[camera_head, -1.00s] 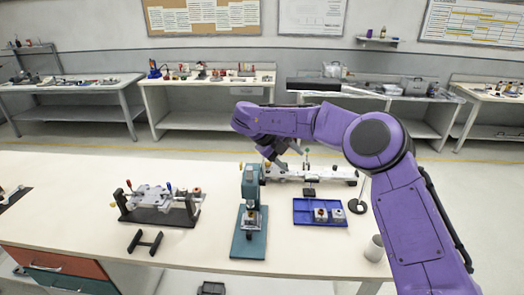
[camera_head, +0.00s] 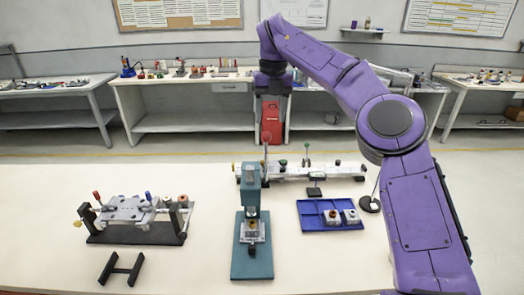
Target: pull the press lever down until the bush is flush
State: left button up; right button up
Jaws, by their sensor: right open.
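The teal press (camera_head: 252,245) stands upright on the table, left of the blue tray. Its lever (camera_head: 266,146) rises from behind the press head and ends in a round knob. A small metal block (camera_head: 253,232) with a bush sits on the press base under the ram; how far the bush sits in is too small to tell. My right gripper (camera_head: 272,122) points down, open and empty, with its fingers around and above the knob in the picture; I cannot tell whether they touch it. My left gripper is out of view.
A blue tray (camera_head: 312,224) with two metal blocks lies right of the press. A long fixture (camera_head: 325,170) stands behind. A clamp fixture (camera_head: 130,215) and a black H-shaped stand (camera_head: 120,268) are on the left. The table between them and the press is bare.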

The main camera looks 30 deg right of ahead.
aim_at(266, 142)
jog(key=f, duration=0.3)
jog(key=f+b, duration=0.1)
jog(key=f, duration=0.6)
jog(key=shift+w+a+f, duration=0.2)
jog(key=shift+w+a, duration=0.2)
grip_shut()
